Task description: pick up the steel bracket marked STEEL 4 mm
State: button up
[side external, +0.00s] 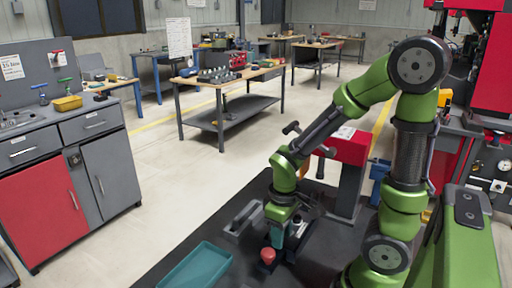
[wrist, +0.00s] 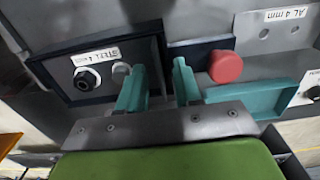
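In the side view my gripper (side external: 282,236) points down low over the dark bench, and the bracket cannot be made out there.
A grey part labelled "AL 4 mm" (wrist: 288,15) with holes lies at the upper right. A red knob (wrist: 225,66) is close to my right finger; it also shows in the side view (side external: 267,256). A teal tray (side external: 196,268) lies left of my gripper.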

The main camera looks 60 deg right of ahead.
grip_shut()
dwell(1.4)
